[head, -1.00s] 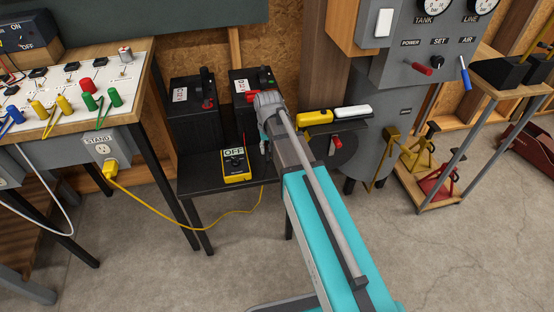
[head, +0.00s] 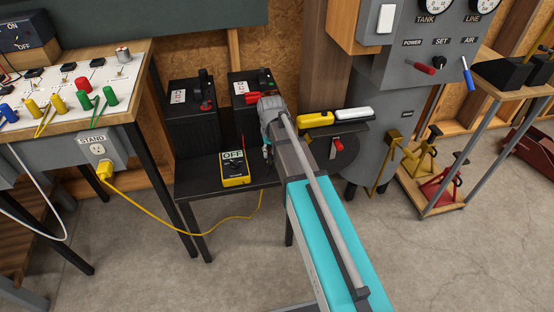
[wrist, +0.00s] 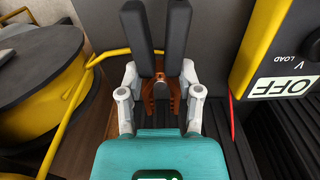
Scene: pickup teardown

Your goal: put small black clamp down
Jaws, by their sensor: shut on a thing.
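In the wrist view the small clamp (wrist: 159,88), with black handles and copper-brown toothed jaws, sits between the grey fingers of my gripper (wrist: 158,79). The gripper is shut on it. The handles spread away from my palm and the jaws lie toward it. In the head view my gripper (head: 267,150) is mostly hidden by my wrist, just right of the yellow tester marked OFF (head: 235,174), over the right part of the low black stand (head: 210,188). I cannot tell whether the clamp touches the stand.
The yellow tester also fills the right of the wrist view (wrist: 258,38). Two black batteries stand behind, one (head: 190,112) at left, one (head: 245,82) bearing a red clamp (head: 257,95). A yellow cord (head: 160,215) hangs between bench and stand. A yellow reel (wrist: 35,95) shows at the left.

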